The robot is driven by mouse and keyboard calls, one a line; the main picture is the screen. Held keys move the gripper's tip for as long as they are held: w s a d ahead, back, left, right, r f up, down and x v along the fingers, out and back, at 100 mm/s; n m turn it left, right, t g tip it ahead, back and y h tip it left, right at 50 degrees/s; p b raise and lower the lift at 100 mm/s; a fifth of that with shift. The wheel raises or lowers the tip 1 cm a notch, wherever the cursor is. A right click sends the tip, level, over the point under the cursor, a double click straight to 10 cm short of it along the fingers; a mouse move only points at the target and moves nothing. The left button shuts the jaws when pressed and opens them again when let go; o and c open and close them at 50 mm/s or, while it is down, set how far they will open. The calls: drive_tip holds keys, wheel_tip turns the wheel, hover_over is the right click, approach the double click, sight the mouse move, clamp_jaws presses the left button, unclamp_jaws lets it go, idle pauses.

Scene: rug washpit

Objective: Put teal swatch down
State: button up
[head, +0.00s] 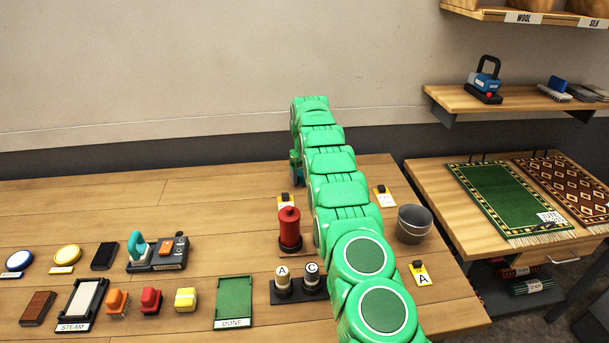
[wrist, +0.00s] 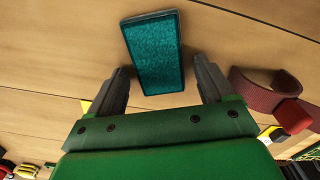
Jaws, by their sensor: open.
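The teal swatch (wrist: 153,52) is a flat, dark-framed rectangle with a speckled teal face. In the wrist view it lies just ahead of my gripper (wrist: 162,75), slightly tilted, its near end between the fingers. The jaws are open, with a gap on either side of the swatch, and I see no contact. It seems to rest on the wooden table, though its exact height is hard to judge. In the head view my green arm reaches to the back of the table; the gripper and swatch are mostly hidden behind it.
A red bottle (head: 289,227) stands left of my arm, with the A and C stampers (head: 297,286) in front. A grey bucket (head: 414,223) stands to the right. The green DONE mat (head: 234,300) and STEAM tray (head: 81,305) lie in front. The table's back left is clear.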

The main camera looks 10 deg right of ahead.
drive_tip(key=shift+r, duration=0.1)
wheel_tip(320, 180, up, 6)
drive_tip(key=shift+w+f, duration=0.1)
drive_tip(key=shift+f, duration=0.05)
drive_tip(key=shift+r, duration=0.9)
